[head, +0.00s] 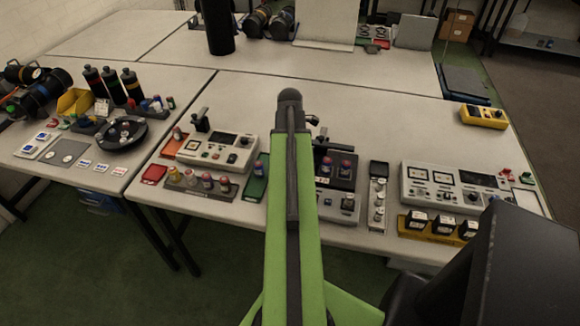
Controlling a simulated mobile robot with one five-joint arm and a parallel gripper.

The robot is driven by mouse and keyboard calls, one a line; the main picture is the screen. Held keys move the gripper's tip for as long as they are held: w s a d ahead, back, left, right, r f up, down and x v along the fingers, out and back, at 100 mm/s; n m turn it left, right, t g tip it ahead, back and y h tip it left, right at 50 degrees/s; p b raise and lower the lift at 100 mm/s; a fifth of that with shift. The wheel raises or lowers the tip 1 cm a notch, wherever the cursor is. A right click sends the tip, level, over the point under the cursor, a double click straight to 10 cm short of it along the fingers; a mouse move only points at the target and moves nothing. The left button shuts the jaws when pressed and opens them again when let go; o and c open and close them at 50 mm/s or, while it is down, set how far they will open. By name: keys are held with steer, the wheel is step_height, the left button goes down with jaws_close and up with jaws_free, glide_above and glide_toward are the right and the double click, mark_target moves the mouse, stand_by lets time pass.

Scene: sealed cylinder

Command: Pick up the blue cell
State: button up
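No cell can be made out for certain as the blue cell; the cells are small in the head view. Small cells with blue and red parts (156,103) stand on the left table beside the black round tray. A rack (190,189) at the front of the middle table holds several cells with pale and reddish tops. Two cells with red and purplish tops (346,167) stand in a black block (334,181) just right of my arm. My green arm reaches forward over the table. My gripper is hidden behind the arm's dark far end.
A grey tester (217,152) stands left of my arm, and a larger meter panel (452,188) stands right. The table behind the testers is mostly clear.

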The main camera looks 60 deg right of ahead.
jaws_close()
stand_by(0.4)
